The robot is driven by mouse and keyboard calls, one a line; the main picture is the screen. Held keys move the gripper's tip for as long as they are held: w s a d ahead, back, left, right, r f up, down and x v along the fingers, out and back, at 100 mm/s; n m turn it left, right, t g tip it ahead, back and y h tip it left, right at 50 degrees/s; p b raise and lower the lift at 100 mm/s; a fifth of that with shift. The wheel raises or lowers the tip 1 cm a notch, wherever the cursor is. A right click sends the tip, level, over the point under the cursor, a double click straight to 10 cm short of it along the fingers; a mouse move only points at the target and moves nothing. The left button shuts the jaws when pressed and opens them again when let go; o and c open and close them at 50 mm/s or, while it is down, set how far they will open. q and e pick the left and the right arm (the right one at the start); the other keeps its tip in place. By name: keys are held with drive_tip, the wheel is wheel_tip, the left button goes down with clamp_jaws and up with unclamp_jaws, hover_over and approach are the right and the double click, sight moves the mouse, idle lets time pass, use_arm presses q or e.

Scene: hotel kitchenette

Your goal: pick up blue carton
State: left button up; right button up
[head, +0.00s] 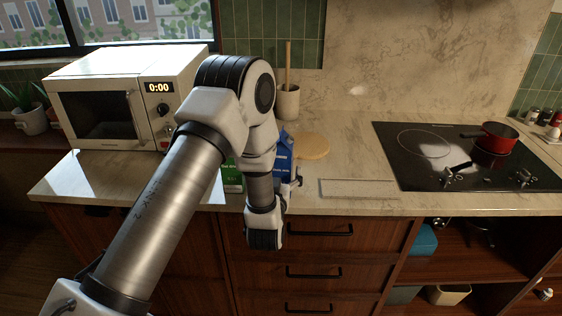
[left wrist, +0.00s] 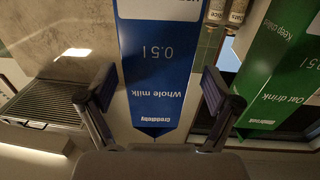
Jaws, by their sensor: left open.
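The blue carton (head: 283,160), labelled whole milk, stands near the counter's front edge and is partly hidden behind my left arm in the head view. In the left wrist view the blue carton (left wrist: 158,50) appears upside down, between my two fingers. My left gripper (left wrist: 158,84) is open, with one finger on each side of the carton and visible gaps beside it. In the head view my left gripper (head: 292,180) is mostly hidden by my wrist. My right gripper is not in view.
A green oat drink carton (head: 232,180) stands close by; it also shows in the left wrist view (left wrist: 280,70). A round wooden board (head: 312,146) and a utensil crock (head: 288,103) are behind. The microwave (head: 125,95) is left, the red pot (head: 492,138) right on the hob.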

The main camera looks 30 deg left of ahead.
use_arm(q)
drive_tip(key=shift+w+a+r, duration=0.2)
drive_tip(key=shift+w+a, duration=0.2)
drive_tip(key=shift+w, duration=0.3)
drive_tip(key=shift+w+f, duration=0.1)
drive_tip(key=shift+w, duration=0.25)
drive_tip(key=shift+w+d+f, duration=0.15)
drive_tip(key=shift+w, duration=0.05)
drive_tip(key=shift+s, duration=0.2)
drive_tip(key=c, duration=1.6)
drive_tip(key=shift+w, duration=0.1)
